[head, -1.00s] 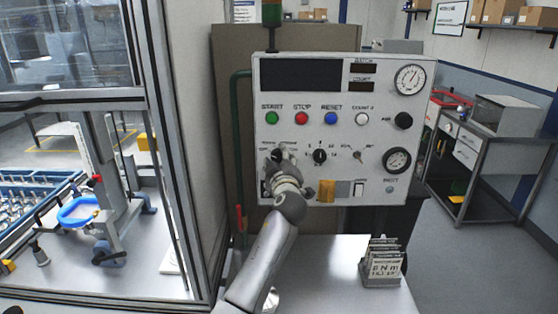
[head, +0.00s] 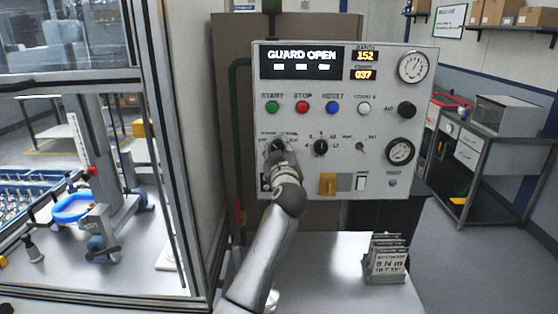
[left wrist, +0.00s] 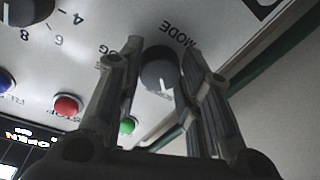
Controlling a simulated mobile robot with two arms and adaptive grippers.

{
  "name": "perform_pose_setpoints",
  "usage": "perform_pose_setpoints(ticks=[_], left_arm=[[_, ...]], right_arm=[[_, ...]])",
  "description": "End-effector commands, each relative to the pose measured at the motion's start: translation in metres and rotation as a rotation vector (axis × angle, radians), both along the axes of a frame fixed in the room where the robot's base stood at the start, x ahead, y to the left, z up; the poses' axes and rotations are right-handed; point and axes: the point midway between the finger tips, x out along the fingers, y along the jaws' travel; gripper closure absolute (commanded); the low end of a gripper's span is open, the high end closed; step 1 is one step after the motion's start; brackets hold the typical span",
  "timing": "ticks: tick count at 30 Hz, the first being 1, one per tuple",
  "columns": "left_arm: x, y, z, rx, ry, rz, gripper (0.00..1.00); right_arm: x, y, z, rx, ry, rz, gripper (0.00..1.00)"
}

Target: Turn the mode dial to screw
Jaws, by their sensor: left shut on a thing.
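The control panel (head: 300,180) stands upright ahead of me. The mode dial (left wrist: 160,68) is a dark round knob with a white pointer line, under the word MODE in the left wrist view. My left gripper (left wrist: 161,52) has one finger on each side of the dial and is shut on it. In the head view my left gripper (head: 280,152) is at the panel's lower left and hides most of the dial and its position labels. I cannot read which position the pointer is at. My right gripper is not in view.
The panel's lit display (head: 302,62) reads GUARD OPEN. Green, red and blue buttons sit above the dial. Another dark knob (head: 320,147) is close to its right. A yellow switch (head: 328,184) is below. A card holder (head: 385,262) stands on the white table (head: 335,275).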

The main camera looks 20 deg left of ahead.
Motion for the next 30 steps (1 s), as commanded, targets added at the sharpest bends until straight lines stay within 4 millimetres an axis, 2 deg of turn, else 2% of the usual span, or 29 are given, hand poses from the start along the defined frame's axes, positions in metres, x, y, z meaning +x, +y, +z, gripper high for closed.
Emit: perform_pose_setpoints(ticks=[3, 15, 30], left_arm=[[0.000, 0.001, -0.002, 0.093, 0.023, 0.000, 0.91], [0.000, 0.001, 0.001, 0.323, 0.089, 0.001, 0.91], [0.000, 0.001, 0.002, 0.382, 0.105, 0.001, 0.91]], right_arm=[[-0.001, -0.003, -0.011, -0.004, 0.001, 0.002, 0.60], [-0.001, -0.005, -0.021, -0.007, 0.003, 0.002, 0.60], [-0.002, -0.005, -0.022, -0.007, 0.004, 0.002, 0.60]])
